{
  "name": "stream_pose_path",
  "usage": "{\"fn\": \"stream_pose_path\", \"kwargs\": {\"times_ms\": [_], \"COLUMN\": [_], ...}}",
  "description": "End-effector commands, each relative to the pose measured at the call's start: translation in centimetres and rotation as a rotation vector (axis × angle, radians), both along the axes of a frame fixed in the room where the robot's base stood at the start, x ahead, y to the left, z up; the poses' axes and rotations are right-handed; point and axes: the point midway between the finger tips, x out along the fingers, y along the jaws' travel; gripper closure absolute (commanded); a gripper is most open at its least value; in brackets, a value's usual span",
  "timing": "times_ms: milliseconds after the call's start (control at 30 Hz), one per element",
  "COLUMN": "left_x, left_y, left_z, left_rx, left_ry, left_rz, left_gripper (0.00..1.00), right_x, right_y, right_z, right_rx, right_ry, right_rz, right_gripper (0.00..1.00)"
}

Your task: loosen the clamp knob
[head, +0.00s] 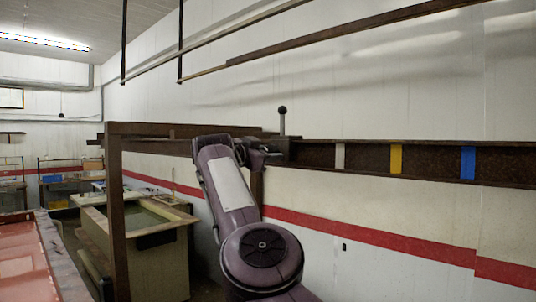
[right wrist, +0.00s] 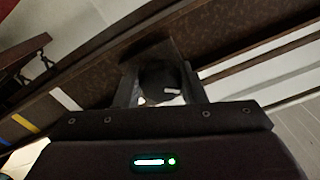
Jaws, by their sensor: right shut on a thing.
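The clamp (head: 282,146) sits on the dark brown rail (head: 430,162), with an upright rod topped by a dark ball (head: 282,110). My right gripper (head: 268,153) reaches it from the left and below in the head view. In the right wrist view my right gripper (right wrist: 160,88) is shut on the dark round clamp knob (right wrist: 158,82), with one finger on each side of it. The knob has a short white mark. In the head view the knob is hidden or too small to tell. My left gripper is not in view.
The rail carries white (head: 339,157), yellow (head: 396,159) and blue (head: 468,162) stripes right of the clamp. A brown post (head: 116,215) stands at the left. Thin bars hang above. The wall behind is pale with a red band.

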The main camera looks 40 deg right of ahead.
Motion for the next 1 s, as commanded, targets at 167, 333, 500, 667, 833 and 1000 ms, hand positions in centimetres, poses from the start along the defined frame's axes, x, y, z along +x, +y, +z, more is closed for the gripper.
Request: {"fn": "stream_pose_path", "kwargs": {"times_ms": [167, 333, 500, 667, 833, 1000], "left_x": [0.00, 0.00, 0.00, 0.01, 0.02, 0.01], "left_y": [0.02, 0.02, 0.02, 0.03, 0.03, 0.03], "left_z": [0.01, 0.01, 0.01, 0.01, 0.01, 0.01], "left_rx": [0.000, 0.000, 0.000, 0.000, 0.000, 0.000], "left_ry": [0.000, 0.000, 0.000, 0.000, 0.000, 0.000], "left_rz": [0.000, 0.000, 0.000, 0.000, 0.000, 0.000], "left_gripper": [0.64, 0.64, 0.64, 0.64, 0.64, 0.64], "right_x": [-0.10, -0.11, -0.12, -0.13, -0.12, -0.12], "right_y": [-0.05, -0.04, -0.04, -0.03, -0.03, -0.03], "right_z": [0.09, 0.09, 0.08, 0.08, 0.09, 0.09], "right_rx": [-0.011, -0.016, -0.019, -0.020, -0.020, -0.020], "right_ry": [0.105, 0.172, 0.208, 0.219, 0.219, 0.218], "right_rz": [-0.001, 0.000, 0.000, 0.000, 0.000, 0.000], "right_gripper": [0.86, 0.86, 0.86, 0.86, 0.86, 0.59]}}
